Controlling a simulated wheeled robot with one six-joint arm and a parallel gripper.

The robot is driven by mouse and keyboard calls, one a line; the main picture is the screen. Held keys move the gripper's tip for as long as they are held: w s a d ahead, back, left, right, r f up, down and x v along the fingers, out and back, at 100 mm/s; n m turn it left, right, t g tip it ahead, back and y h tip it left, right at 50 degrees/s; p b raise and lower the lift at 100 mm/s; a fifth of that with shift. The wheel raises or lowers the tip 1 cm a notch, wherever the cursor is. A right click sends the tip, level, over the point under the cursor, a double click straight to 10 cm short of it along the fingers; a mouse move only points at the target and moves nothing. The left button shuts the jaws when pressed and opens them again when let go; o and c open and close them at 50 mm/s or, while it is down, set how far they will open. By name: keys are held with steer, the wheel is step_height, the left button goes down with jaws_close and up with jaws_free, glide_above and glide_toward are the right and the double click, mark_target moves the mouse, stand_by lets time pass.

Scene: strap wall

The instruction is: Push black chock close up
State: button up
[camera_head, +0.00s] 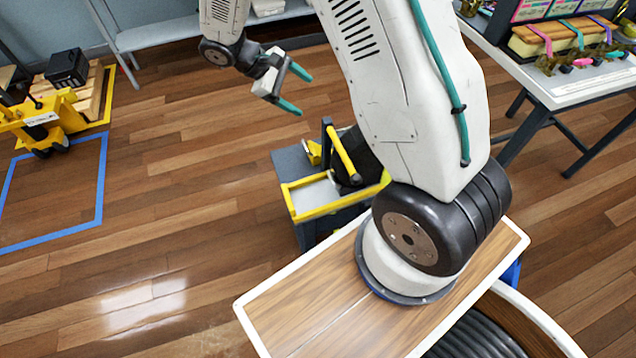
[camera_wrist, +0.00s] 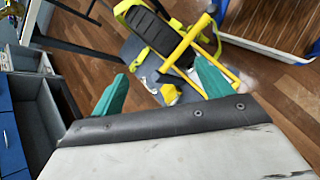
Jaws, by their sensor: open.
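My gripper (camera_head: 295,90) is open and empty, its two teal fingers spread above the wood floor. In the wrist view my gripper (camera_wrist: 163,72) frames part of a grey platform (camera_wrist: 133,48). A cart with a yellow-rimmed tray (camera_head: 330,212) stands on the floor, with a black part (camera_head: 362,160) partly hidden by my arm. The wrist view shows a black ribbed part (camera_wrist: 150,30) in a yellow frame, and a small yellow block (camera_wrist: 168,94) lying between the fingers in the picture. I cannot tell which dark part is the black chock.
A yellow pallet truck (camera_head: 40,118) and a wooden pallet with a black box (camera_head: 67,68) stand at the far left, near blue floor tape (camera_head: 50,240). A white-topped table (camera_head: 580,85) with goods stands at the right. The floor between is clear.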

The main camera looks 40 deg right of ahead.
step_height(320, 180, down, 18)
steer(key=w+d+n+h, duration=0.1)
steer(key=w+n+h, duration=0.1)
steer(key=n+h, duration=0.15)
steer(key=n+t+h, duration=0.1)
steer(key=n+h, duration=0.1)
steer(key=n, duration=0.3)
glide_toward(336, 181)
steer(key=x, duration=0.3)
steer(key=shift+a+f, duration=0.1)
steer(key=shift+y, duration=0.25)
steer(key=x, duration=0.7)
steer(key=shift+d, duration=0.4)
